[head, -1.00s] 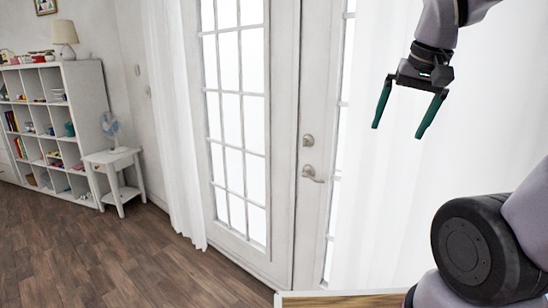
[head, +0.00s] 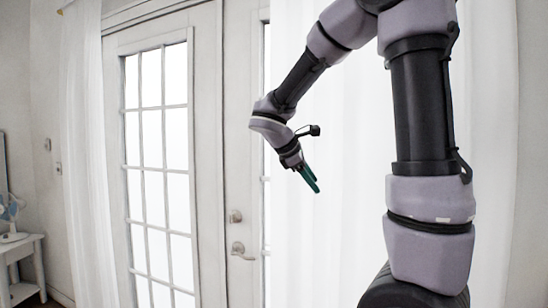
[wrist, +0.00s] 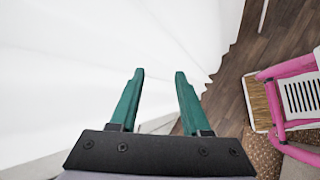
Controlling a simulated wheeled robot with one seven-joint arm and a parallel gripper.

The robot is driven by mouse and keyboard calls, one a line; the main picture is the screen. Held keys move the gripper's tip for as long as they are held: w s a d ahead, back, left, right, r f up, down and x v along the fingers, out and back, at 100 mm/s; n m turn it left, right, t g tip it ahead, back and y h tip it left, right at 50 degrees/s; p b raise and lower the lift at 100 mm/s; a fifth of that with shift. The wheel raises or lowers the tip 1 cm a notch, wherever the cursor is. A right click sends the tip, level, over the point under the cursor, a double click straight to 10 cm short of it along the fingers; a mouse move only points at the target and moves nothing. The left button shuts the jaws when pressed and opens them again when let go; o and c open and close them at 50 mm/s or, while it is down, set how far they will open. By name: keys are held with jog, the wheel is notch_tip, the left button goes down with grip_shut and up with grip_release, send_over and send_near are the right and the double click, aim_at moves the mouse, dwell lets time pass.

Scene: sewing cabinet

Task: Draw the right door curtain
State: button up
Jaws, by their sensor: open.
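The right door curtain (head: 345,230) is a white, sheer hanging cloth. In the head view it covers the right part of the glass doors, behind my arm. In the wrist view the curtain (wrist: 90,50) fills the left and middle, and its wavy lower edge shows above the floor. My gripper (head: 315,188) is in front of the curtain near its left edge, pointing down and to the right. In the wrist view my gripper (wrist: 160,75) has its two green fingers apart, with nothing gripped between them. I cannot tell whether the fingertips touch the cloth.
The left curtain (head: 85,150) hangs beside the white glass door (head: 160,170), which has a lever handle (head: 242,250). A small white table (head: 20,255) with a fan stands at left. A pink-framed chair (wrist: 270,105) stands right in the wrist view, near wooden floor (wrist: 235,75).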

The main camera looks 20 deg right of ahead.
jog(key=w+a+r+n+t+h, duration=0.3)
jog(key=w+a+n+t, duration=0.1)
jog(key=w+a+n, duration=0.25)
jog(key=w+a+r+n+t+h, duration=0.3)
jog(key=w+a+n+t, duration=0.1)
jog(key=w+a+n, duration=0.3)
jog(key=w+d+m, duration=0.1)
jog(key=w+d, duration=0.7)
jog(key=shift+d, duration=0.3)
jog(key=shift+s, duration=0.1)
grip_shut()
